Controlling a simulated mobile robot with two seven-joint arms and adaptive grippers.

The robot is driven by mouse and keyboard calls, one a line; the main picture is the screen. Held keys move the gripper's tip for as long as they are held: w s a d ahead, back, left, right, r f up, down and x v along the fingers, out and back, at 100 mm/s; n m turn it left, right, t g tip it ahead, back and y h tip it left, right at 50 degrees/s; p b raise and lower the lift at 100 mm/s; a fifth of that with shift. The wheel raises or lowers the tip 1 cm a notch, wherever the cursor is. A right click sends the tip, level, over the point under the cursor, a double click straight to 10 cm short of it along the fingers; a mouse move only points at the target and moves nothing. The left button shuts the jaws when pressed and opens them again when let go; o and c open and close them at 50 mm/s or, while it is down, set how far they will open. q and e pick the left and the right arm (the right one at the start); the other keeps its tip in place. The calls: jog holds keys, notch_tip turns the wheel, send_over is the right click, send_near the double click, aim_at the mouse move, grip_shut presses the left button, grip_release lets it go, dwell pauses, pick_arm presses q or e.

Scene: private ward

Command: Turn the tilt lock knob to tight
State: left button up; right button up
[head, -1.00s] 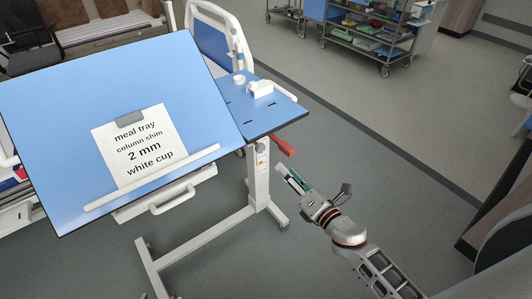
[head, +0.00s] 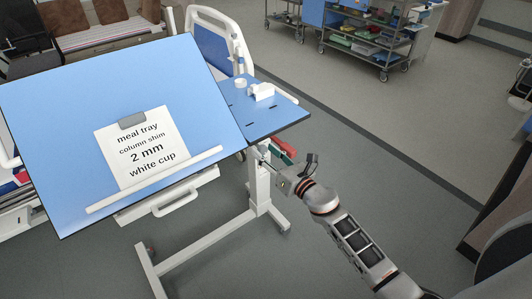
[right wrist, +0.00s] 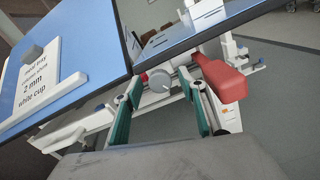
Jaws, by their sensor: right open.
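The tilt lock knob (right wrist: 160,80) is a round grey knob with a pale mark, under the table top's edge in the right wrist view. A red lever (right wrist: 226,82) sits just right of it; the lever also shows in the head view (head: 285,147). My right gripper (right wrist: 158,92) is open, its two green-padded fingers pointing at the knob, one on each side in the picture. I cannot tell whether they touch it. In the head view my right gripper (head: 271,158) is below the side board, and the knob is not clearly visible. My left gripper is not in view.
The tilted blue table top (head: 95,90) carries a paper note (head: 140,145). The blue side board (head: 284,113) holds a white cup (head: 240,83) and a white block-like item (head: 262,91). The white column (head: 259,185) stands below.

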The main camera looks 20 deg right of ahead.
jog(key=c, duration=1.1)
